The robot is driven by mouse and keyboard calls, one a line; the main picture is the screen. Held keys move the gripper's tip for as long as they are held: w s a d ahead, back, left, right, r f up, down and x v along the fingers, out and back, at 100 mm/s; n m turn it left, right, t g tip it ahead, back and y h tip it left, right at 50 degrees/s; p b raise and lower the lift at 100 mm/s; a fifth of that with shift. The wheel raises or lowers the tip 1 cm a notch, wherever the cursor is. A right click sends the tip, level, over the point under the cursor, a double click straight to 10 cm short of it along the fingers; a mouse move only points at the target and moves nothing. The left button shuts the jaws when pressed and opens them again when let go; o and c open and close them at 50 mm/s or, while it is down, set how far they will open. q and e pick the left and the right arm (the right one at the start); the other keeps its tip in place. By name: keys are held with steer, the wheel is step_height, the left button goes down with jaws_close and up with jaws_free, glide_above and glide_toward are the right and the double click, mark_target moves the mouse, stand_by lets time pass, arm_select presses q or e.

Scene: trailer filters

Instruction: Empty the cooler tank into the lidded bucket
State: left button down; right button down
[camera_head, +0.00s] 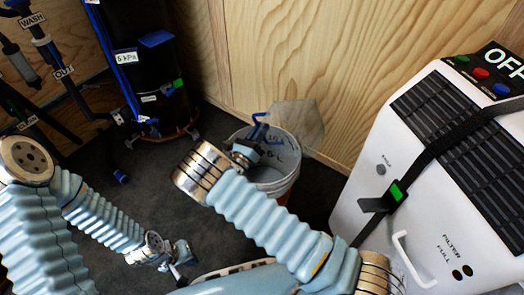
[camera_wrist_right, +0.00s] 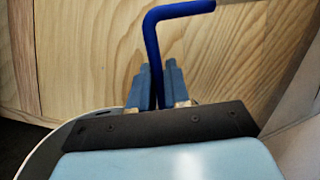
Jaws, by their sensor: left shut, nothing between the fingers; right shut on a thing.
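The white cooler unit (camera_head: 400,170) stands at the right with a black grille, a strap and an "OFF" panel. A white bucket (camera_head: 292,172) stands on the floor near the wall, partly hidden by my right arm. A grey flat-sided piece (camera_head: 298,118) shows behind it; I cannot tell whether it is the lid. My right gripper (camera_head: 247,150) is over the bucket's left rim, shut on a blue bent rod (camera_head: 260,128). In the right wrist view the rod (camera_wrist_right: 152,45) rises between the fingers (camera_wrist_right: 158,90). My left gripper (camera_head: 178,262) is shut and empty, low at the left.
A black cylinder (camera_head: 150,75) labelled "5 kPa" stands at the back left beside pipes marked "WASH" and "OUT" (camera_head: 62,72). A wooden wall (camera_head: 330,60) closes the back. A white handle (camera_head: 408,255) juts from the cooler's front.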

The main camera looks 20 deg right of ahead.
steer(key=shift+w+a+f+n+t+y, duration=0.1)
steer(key=shift+n+t+y, duration=0.1)
steer(key=shift+n, duration=0.4)
steer(key=shift+w+a+f+n+t+y, duration=0.1)
steer(key=shift+n+t, duration=0.1)
steer(key=shift+n, duration=0.4)
steer(key=shift+w+a+r+n+t+y+p, duration=0.15)
steer(key=shift+r+n+t+y+p, duration=0.15)
steer(key=shift+n, duration=0.35)
steer(key=shift+w+a+r+n+t+y+p, duration=0.1)
steer(key=shift+a+r+n+t+y+p, duration=0.2)
steer(key=shift+n, duration=0.35)
steer(key=shift+d+f+h, duration=0.15)
steer(key=shift+d+h, duration=0.05)
steer(key=shift+h, duration=0.1)
